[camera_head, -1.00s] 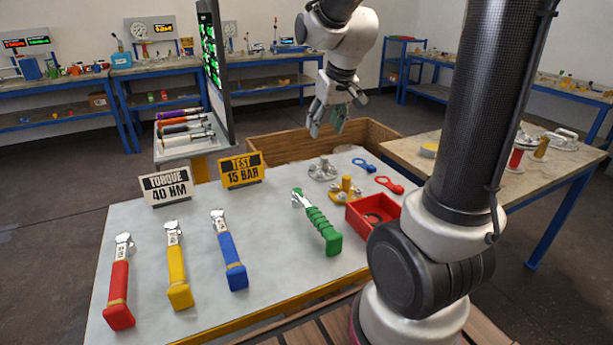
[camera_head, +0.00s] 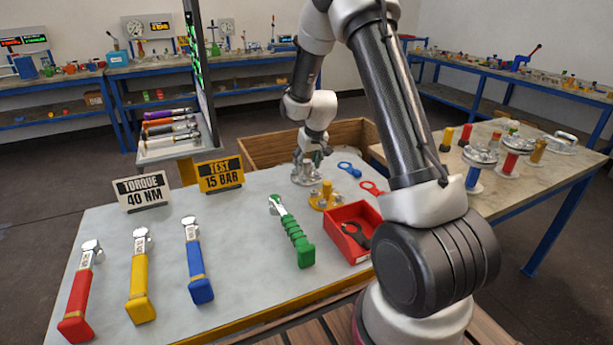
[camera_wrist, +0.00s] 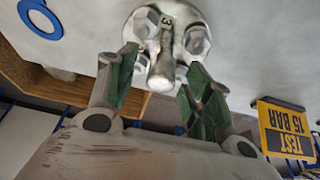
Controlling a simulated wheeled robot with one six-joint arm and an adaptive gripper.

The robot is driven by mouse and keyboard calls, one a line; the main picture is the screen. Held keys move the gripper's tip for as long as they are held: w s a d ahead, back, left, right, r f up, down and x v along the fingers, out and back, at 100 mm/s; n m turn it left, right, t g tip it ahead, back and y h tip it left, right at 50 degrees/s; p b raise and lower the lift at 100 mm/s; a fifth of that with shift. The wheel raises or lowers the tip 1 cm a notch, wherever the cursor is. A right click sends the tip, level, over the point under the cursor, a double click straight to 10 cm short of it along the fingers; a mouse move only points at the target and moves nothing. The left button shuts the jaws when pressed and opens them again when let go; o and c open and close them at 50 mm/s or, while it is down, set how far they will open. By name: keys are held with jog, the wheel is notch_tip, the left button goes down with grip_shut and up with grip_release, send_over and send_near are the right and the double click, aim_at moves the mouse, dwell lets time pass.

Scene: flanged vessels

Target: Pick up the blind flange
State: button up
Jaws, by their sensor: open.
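A silver metal flange (camera_head: 305,176) with a raised centre stands near the far edge of the grey table, and I take it for the blind flange. The flange's underside is hidden.
A yellow fitting (camera_head: 326,197), a red tray (camera_head: 352,232), a blue ring tool (camera_head: 349,169) and a green-handled wrench (camera_head: 291,231) lie nearby. A TEST sign (camera_head: 220,174) stands left. A wooden crate (camera_head: 262,152) is behind. More flanged vessels (camera_head: 480,158) stand on the right table.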

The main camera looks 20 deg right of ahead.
jog(key=shift+w+f, duration=0.25)
jog(key=shift+f, duration=0.2)
jog(key=c, duration=1)
grip_shut()
jog(key=shift+r, duration=0.15)
